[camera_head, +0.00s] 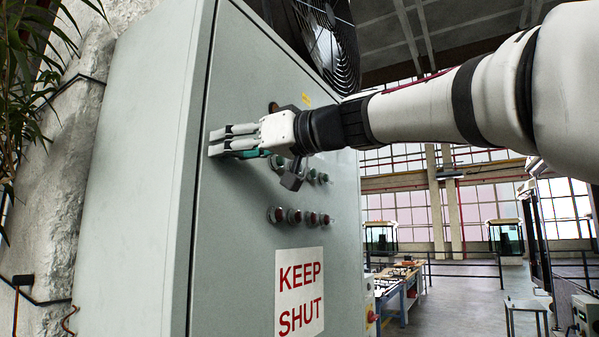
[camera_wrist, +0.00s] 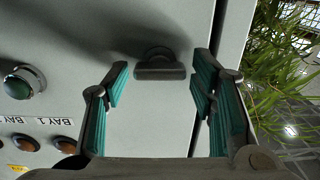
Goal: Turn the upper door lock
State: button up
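The upper door lock (camera_wrist: 160,68) is a small dark grey handle with a rounded boss, on the grey cabinet door (camera_head: 235,240) near its edge. In the head view I cannot make the lock out behind my gripper (camera_head: 214,142), which reaches the upper door from the right. In the wrist view my gripper (camera_wrist: 159,85) is open, with teal-padded fingers spread apart. The lock lies between and slightly beyond the fingertips, with a gap on both sides. The fingers do not appear to touch it.
Rows of push buttons (camera_head: 300,216) sit below and right of my gripper on the door. A "KEEP SHUT" sign (camera_head: 300,290) is lower down. A fan (camera_head: 328,40) is above the cabinet. A leafy plant (camera_wrist: 275,80) shows past the cabinet's edge. A workbench (camera_head: 398,290) stands farther back.

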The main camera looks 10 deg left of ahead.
jog(key=c, duration=0.7)
jog(key=shift+m, duration=0.5)
jog(key=m, duration=1.6)
jog(key=shift+w+d+f+m+p, duration=0.1)
jog(key=shift+w+f+m+p, duration=0.1)
jog(key=shift+m+p, duration=0.2)
jog(key=shift+m, duration=0.3)
